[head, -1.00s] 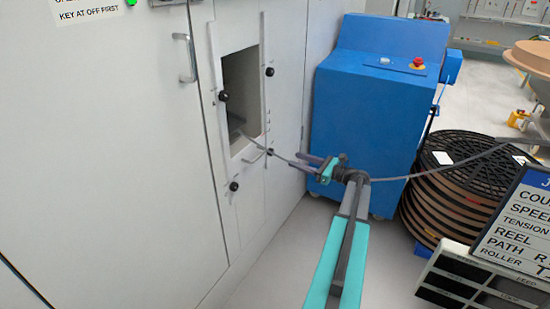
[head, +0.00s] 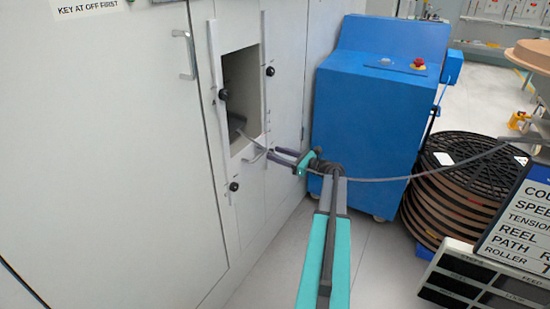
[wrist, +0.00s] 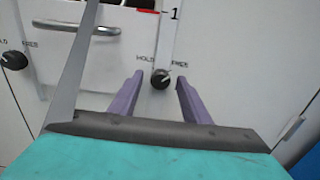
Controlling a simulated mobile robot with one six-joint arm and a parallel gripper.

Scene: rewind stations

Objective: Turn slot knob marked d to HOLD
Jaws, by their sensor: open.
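My gripper (head: 270,154) is open at the lower right corner of the wall opening (head: 240,85). In the wrist view, a round black knob (wrist: 160,79) shows between the two purple fingertips of my gripper (wrist: 159,76), with gaps on both sides. HOLD is printed at its upper left and FREE at its upper right. Its letter is not readable here, and its pointer setting is unclear. Other black knobs sit at the opening's left (head: 224,95), upper right (head: 270,71) and lower left (head: 233,186). The lower left knob also shows in the wrist view (wrist: 14,60).
A grey strand (head: 380,179) runs from the right past my arm toward the opening. A blue machine (head: 375,110) stands right of the panel, with stacked black-topped reels (head: 475,160) beyond. A metal handle (wrist: 85,28) sits left of the knob. The floor before the panel is clear.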

